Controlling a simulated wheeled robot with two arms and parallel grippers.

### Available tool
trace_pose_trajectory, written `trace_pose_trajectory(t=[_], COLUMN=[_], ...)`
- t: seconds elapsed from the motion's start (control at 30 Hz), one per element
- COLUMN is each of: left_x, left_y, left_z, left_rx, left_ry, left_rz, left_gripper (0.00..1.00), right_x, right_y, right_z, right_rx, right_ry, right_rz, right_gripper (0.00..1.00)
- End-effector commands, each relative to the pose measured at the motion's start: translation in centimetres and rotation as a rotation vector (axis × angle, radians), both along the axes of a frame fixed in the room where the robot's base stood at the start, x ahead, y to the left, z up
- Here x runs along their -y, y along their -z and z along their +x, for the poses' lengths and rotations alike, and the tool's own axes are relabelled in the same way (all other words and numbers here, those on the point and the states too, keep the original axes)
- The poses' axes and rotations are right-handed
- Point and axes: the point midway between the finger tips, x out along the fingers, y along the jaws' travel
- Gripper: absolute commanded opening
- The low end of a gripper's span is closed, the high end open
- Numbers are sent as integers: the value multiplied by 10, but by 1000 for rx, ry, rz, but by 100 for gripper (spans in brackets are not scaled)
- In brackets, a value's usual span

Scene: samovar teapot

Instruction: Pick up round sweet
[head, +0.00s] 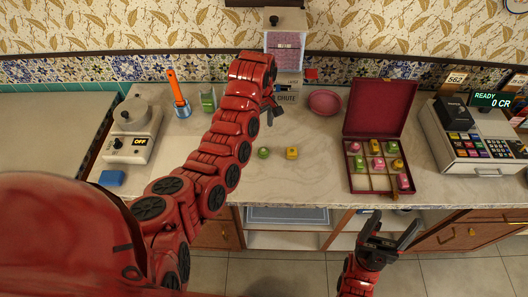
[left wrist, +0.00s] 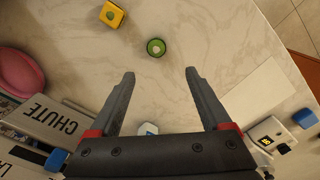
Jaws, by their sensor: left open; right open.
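A round green sweet (head: 264,152) lies on the counter, left of a square yellow sweet (head: 292,153). In the left wrist view the round green sweet (left wrist: 156,47) lies ahead of the fingertips, between their lines, and the yellow sweet (left wrist: 112,14) is up and left of it. My left gripper (head: 273,107) is above the counter, behind the sweets; it is open and empty in the left wrist view (left wrist: 160,73). My right gripper (head: 391,232) is open and empty, in front of the counter's front edge.
An open red box (head: 352,181) with several sweets in compartments stands to the right. A pink bowl (head: 325,102) and a CHUTE-marked box (head: 288,92) are at the back. A scale (head: 132,135), blue block (head: 112,178) and orange-handled tool (head: 178,95) are left. Counter around the two loose sweets is clear.

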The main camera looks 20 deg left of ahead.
Motion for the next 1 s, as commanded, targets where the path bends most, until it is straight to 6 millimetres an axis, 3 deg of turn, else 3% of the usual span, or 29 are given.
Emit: trace_pose_trajectory(t=[0.1,0.27,0.37,0.77,1.0], left_x=[1,1,-1,3,6], left_y=[27,59,65,88,112], left_z=[1,1,0,1,2], left_rx=[3,3,-3,-1,-1], left_ry=[2,2,0,2,3], left_rz=[3,4,2,1,3], left_gripper=[81,81,81,81,81], right_x=[0,0,0,0,0], right_y=[18,30,15,-3,-11], right_z=[0,0,0,0,0], right_rx=[0,1,1,1,1], right_ry=[0,0,0,0,0], right_rz=[0,0,0,0,0], right_gripper=[76,76,76,76,76])
